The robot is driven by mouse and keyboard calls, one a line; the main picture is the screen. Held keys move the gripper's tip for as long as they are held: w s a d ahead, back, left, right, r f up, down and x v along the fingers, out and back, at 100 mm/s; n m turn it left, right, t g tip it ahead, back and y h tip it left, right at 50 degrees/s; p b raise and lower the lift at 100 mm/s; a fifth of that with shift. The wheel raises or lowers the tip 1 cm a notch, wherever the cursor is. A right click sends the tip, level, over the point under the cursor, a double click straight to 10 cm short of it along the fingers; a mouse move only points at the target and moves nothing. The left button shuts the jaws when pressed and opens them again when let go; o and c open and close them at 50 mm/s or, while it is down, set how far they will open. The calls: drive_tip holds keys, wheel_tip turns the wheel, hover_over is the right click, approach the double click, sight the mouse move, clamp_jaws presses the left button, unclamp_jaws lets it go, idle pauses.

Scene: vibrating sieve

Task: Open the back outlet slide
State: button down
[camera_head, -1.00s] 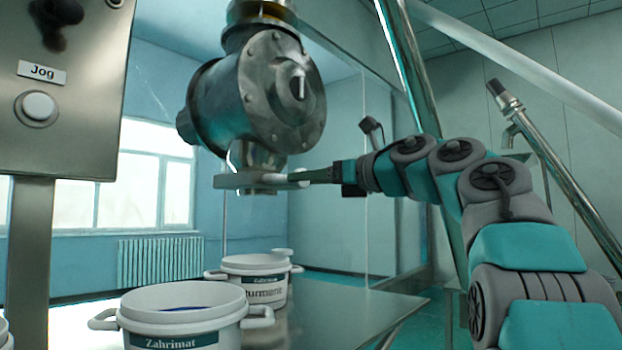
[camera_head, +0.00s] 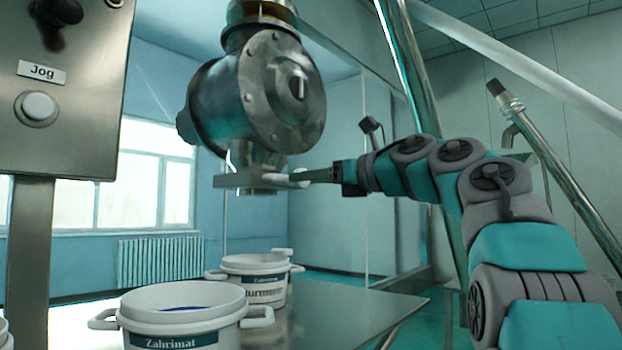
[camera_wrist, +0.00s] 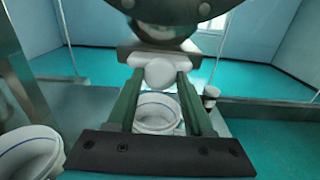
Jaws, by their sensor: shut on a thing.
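The back outlet slide is a flat pale metal plate (camera_head: 232,181) under the round steel outlet housing (camera_head: 255,95). A short pipe stub passes through the plate. A white round knob (camera_wrist: 160,73) projects from the near edge of the plate. My gripper (camera_head: 303,177) reaches in from the right at the height of the plate. Its two green fingers are shut on the knob, one on each side, as the wrist view (camera_wrist: 160,80) shows. In the head view the fingers partly hide the knob. The plate still lies across the outlet stub.
A white pot labelled Zahrimat (camera_head: 180,315) and a second white pot (camera_head: 255,280) stand on the steel table (camera_head: 345,315) below. A control panel with a Jog button (camera_head: 38,107) is at the left. Slanted steel pipes (camera_head: 560,165) rise on the right.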

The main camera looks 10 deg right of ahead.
drive_tip(key=b+v, duration=0.2)
drive_tip(key=v, duration=0.5)
drive_tip(key=shift+c, duration=1.4)
unclamp_jaws()
drive_tip(key=shift+s, duration=0.1)
drive_tip(key=b+v, duration=0.1)
drive_tip(key=v, duration=0.7)
